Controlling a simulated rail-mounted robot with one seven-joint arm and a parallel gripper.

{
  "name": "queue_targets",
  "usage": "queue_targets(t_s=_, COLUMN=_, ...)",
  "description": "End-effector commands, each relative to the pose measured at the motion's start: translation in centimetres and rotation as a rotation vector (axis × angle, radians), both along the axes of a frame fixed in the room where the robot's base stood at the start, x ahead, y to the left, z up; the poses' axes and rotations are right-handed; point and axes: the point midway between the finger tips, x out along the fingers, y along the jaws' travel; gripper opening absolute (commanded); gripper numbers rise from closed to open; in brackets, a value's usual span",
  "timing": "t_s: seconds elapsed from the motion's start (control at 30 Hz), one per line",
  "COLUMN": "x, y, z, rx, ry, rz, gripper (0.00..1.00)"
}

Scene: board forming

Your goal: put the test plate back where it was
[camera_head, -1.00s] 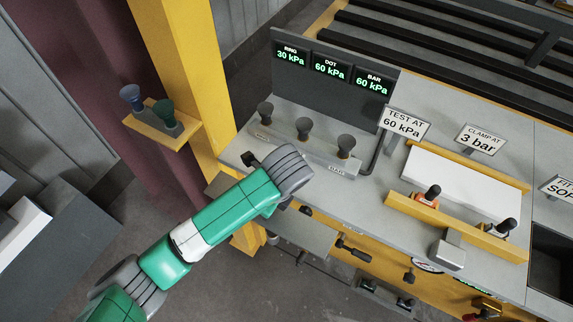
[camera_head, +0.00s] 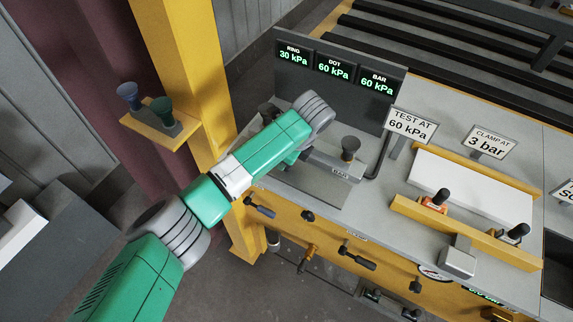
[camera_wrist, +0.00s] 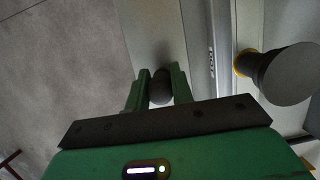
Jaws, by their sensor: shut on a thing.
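My gripper (camera_wrist: 160,92) has its two green fingers shut on a dark round knob (camera_wrist: 161,84) in the wrist view. A flat grey plate (camera_wrist: 150,28), which I take to be the test plate, lies under the knob. In the head view the plate (camera_head: 325,188) shows below my wrist, over the front of the bench top, in front of the row of dark knobs. My wrist hides part of it and the fingertips there. I cannot tell whether the plate touches the bench.
A dark knob (camera_head: 351,146) stands at the row's right end; its yellow collar shows in the wrist view (camera_wrist: 243,64). The display panel (camera_head: 325,95) stands behind. A white board (camera_head: 470,185) lies between yellow rails at right. A yellow post (camera_head: 185,70) rises at left.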

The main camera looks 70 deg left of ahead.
Motion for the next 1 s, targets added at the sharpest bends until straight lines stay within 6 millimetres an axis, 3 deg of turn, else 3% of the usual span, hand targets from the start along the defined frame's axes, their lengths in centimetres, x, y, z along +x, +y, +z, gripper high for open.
queue_targets(t_s=0.07, x=0.4, y=0.4, z=0.1, rx=0.003, ry=-0.002, rz=0.000, gripper=0.00)
queue_targets(t_s=0.3, x=0.3, y=0.4, z=-3.3, rx=0.001, ry=0.000, rz=0.000, gripper=0.00)
queue_targets(t_s=0.63, x=0.3, y=0.4, z=-3.7, rx=0.001, ry=-0.001, rz=-0.001, gripper=0.00)
queue_targets(t_s=0.67, x=0.3, y=0.3, z=-3.7, rx=0.001, ry=-0.001, rz=0.000, gripper=0.27)
queue_targets(t_s=0.77, x=0.3, y=0.3, z=-3.7, rx=0.001, ry=-0.001, rz=0.000, gripper=0.45)
queue_targets(t_s=1.0, x=0.3, y=0.3, z=-3.7, rx=0.001, ry=-0.001, rz=0.000, gripper=0.45)
